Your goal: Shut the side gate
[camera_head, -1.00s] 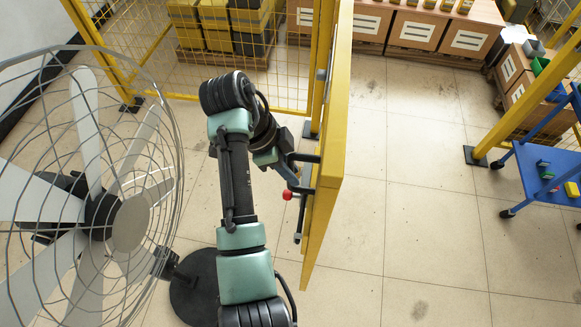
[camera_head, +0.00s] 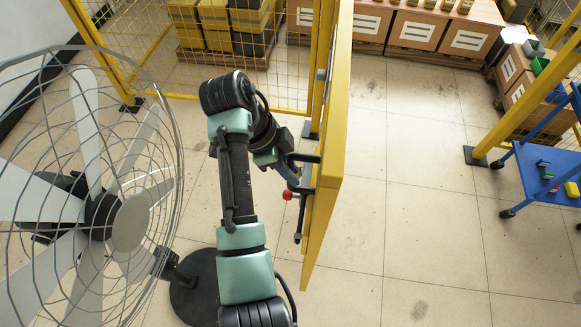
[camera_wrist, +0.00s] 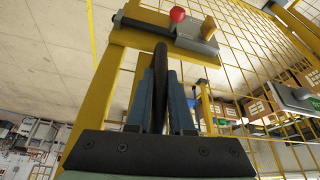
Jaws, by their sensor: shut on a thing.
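The yellow side gate (camera_head: 326,190) stands open in the head view, seen almost edge-on and pointing toward me from the yellow post behind it. Its yellow frame and mesh also show in the wrist view (camera_wrist: 104,85). A black bar handle (camera_wrist: 160,75) is on the gate's left face. My gripper (camera_head: 288,170) is at that handle, and in the wrist view its two blue fingers (camera_wrist: 161,92) are shut on it. A slide latch with a red knob (camera_head: 287,195) sits beside the handle; the knob also shows in the wrist view (camera_wrist: 178,14).
A large caged fan (camera_head: 90,200) on a round black base (camera_head: 195,290) stands left of my arm. A yellow post (camera_head: 490,140) stands right of the doorway, with a blue cart (camera_head: 545,175) beside it. The floor right of the gate is clear. Boxes line the back.

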